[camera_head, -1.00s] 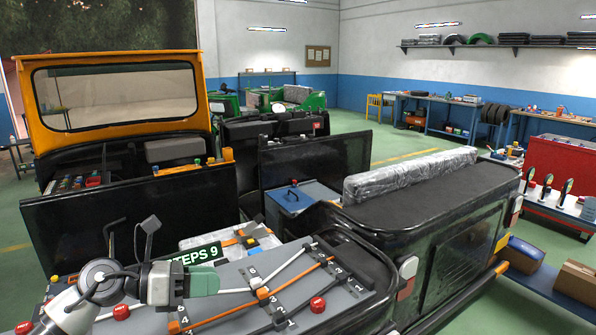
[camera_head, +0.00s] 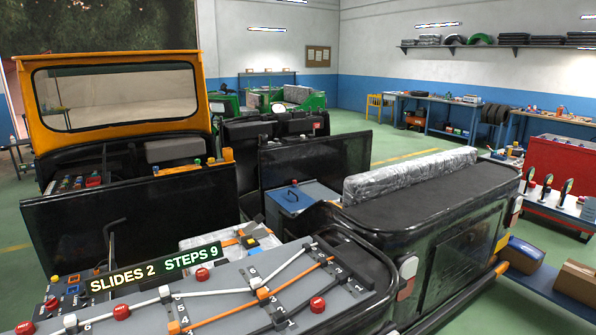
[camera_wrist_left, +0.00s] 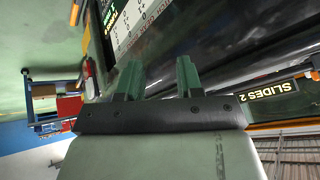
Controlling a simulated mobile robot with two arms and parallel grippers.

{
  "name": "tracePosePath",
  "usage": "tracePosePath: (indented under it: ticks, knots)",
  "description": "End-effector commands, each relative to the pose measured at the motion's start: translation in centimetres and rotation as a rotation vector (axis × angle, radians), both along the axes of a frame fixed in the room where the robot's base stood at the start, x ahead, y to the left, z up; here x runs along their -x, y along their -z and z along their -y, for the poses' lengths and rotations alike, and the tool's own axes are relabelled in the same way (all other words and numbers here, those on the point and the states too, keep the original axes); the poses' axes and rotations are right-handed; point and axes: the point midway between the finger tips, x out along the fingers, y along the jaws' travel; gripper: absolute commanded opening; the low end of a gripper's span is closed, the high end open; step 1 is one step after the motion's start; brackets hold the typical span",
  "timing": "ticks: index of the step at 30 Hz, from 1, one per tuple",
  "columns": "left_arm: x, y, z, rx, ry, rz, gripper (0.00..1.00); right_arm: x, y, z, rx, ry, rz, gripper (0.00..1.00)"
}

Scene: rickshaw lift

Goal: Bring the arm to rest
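My left gripper (camera_wrist_left: 160,78) shows in the left wrist view. Its two green fingers stand apart with nothing between them. Beyond them are a dark surface and the edge of a sign reading "SLIDES 2" (camera_wrist_left: 268,90). Neither gripper shows in the head view now. The grey panel (camera_head: 225,290) in the head view lies uncovered, with white, orange and dark cables, orange clips and red knobs (camera_head: 317,304). The sign (camera_head: 155,270) reading "SLIDES 2 STEPS 9" stands behind it.
The black rickshaw body (camera_head: 420,210) fills the middle, with an orange windscreen frame (camera_head: 120,127) at left. A blue box (camera_head: 290,198) sits behind the panel. A red cabinet (camera_head: 560,170) and cardboard boxes (camera_head: 577,280) stand at right. Green floor (camera_head: 375,150) shows between them.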

Motion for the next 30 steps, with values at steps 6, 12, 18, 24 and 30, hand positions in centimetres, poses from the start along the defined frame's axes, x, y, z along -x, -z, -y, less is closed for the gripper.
tracePosePath:
  ticks: [6, 12, 18, 24, 30]
  knots:
    - [6.8, 1.7, 0.8, 0.121, -0.091, -0.276, 0.36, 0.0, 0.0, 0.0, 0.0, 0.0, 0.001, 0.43]
    - [6.3, 7.1, 1.1, 0.127, -0.098, -0.324, 0.36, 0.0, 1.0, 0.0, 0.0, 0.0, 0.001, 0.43]
    - [5.5, 13.8, 1.2, 0.124, -0.095, -0.347, 0.36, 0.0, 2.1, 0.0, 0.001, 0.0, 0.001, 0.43]
    - [5.9, 23.8, 1.3, 0.119, -0.092, -0.382, 0.36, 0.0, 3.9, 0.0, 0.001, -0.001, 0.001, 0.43]
    - [9.3, 36.4, 0.8, 0.11, -0.087, -0.429, 0.36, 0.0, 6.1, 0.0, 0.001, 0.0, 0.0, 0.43]
